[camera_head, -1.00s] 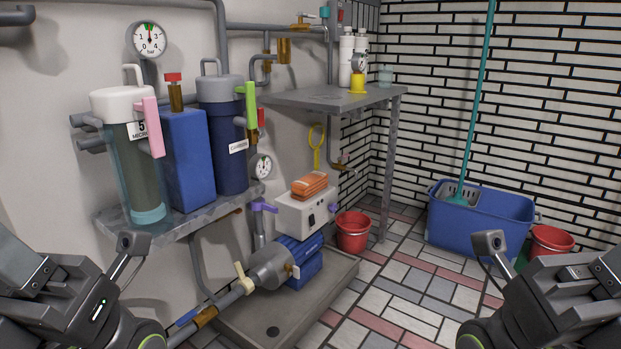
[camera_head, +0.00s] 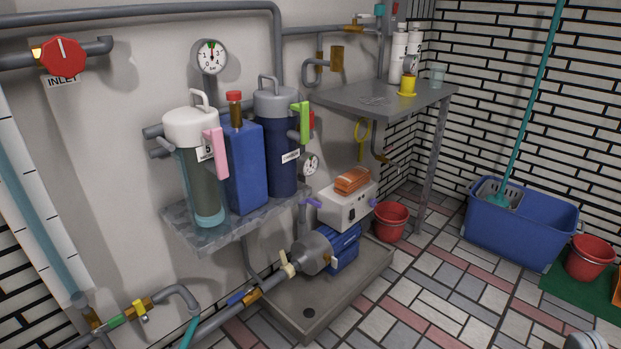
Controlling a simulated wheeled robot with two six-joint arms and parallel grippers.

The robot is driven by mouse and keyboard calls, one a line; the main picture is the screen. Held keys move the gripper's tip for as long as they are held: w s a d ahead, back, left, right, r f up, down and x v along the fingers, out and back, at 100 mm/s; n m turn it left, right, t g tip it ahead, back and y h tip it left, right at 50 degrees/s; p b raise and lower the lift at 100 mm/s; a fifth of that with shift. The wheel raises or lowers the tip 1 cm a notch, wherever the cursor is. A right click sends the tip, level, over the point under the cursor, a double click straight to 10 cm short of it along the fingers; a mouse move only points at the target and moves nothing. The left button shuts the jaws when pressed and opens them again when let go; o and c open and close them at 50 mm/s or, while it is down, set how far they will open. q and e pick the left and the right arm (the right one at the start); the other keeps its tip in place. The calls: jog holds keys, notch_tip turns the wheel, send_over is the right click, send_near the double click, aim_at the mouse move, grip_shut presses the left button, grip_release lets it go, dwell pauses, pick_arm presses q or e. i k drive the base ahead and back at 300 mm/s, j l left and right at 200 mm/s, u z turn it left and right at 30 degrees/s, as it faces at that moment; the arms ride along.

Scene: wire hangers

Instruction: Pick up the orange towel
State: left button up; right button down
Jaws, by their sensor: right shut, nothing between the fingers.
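The orange towel (camera_head: 352,180) lies folded in a small stack on top of a white box (camera_head: 346,205) with purple handles, above the blue pump. Nothing touches it. Only a small grey part of my right gripper (camera_head: 585,341) shows at the bottom right edge, far from the towel; it is shut and empty. My left gripper is out of view.
A grey shelf (camera_head: 180,222) holds filter housings and a blue container (camera_head: 245,165) left of the towel. A blue pump (camera_head: 345,250) sits on a grey plinth (camera_head: 300,325). Red buckets (camera_head: 391,222) and a blue mop bucket (camera_head: 515,232) stand right. Tiled floor between is clear.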

aim_at(347, 184)
jog(key=i+l+u, duration=0.3)
jog(key=l+u, duration=0.3)
jog(key=i+l+u, duration=0.3)
jog(key=l+u, duration=0.25)
jog(key=l, duration=0.25)
jog(key=i+l+u, duration=0.1)
jog(key=l, duration=0.9)
jog(key=i+l, duration=0.15)
jog(key=l, duration=0.85)
jog(key=i+l+u, duration=0.15)
jog(key=l, duration=0.85)
